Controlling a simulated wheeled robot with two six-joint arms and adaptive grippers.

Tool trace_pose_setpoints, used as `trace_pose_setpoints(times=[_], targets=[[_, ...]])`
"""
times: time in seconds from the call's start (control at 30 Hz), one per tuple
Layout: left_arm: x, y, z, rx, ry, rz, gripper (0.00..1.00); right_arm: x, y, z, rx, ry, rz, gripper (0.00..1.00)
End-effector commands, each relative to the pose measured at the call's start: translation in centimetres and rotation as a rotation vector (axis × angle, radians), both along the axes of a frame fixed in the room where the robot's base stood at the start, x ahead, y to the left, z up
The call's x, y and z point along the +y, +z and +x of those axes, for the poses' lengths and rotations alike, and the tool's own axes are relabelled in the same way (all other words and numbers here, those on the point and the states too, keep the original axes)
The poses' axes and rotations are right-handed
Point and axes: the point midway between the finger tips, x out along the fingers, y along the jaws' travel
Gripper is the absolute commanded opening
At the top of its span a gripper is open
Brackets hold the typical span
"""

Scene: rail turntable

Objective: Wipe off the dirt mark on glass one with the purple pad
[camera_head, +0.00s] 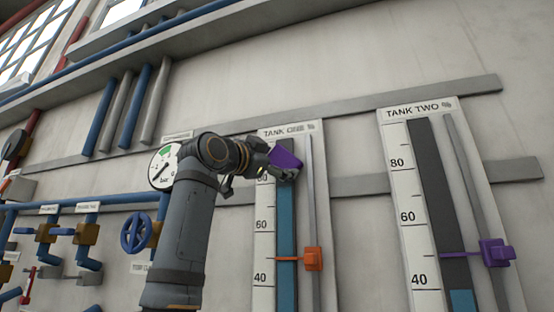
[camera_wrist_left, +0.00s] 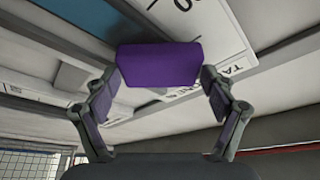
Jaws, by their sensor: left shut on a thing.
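My left gripper (camera_head: 278,166) is shut on the purple pad (camera_head: 286,158) at the upper part of the tank one gauge. In the left wrist view the pad (camera_wrist_left: 158,65) sits between the two fingers of the gripper (camera_wrist_left: 160,85). Glass one (camera_head: 287,225) is a tall narrow strip, blue below the pad; its blue part also shows in the wrist view (camera_wrist_left: 85,18). The pad overlaps the glass near its top; I cannot tell whether it touches. I cannot make out a dirt mark; the pad and gripper hide part of the glass. My right gripper is out of view.
An orange slider (camera_head: 313,259) with a pointer stands on tank one's rail, below my gripper. The tank two gauge (camera_head: 432,190) with a purple slider (camera_head: 495,253) is to the right. A round pressure dial (camera_head: 163,167) and blue valve wheel (camera_head: 137,233) are left of my arm.

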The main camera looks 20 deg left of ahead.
Motion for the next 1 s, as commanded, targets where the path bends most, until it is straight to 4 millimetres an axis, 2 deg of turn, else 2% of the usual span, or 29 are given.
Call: trace_pose_setpoints(times=[0.17, 0.43, 0.67, 1.0], targets=[[0.0, -0.5, 0.1, 0.002, 0.001, 0.0, 0.59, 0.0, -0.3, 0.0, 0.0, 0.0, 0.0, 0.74], [0.0, -3.2, 0.1, 0.002, 0.001, 0.0, 0.59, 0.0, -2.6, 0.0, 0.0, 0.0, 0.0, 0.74], [0.0, -3.4, 0.1, 0.002, 0.001, 0.0, 0.59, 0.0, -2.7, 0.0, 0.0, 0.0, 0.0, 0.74], [0.0, -6.5, 0.0, 0.002, 0.001, 0.0, 0.59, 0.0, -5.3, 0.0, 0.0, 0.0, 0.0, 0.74]])
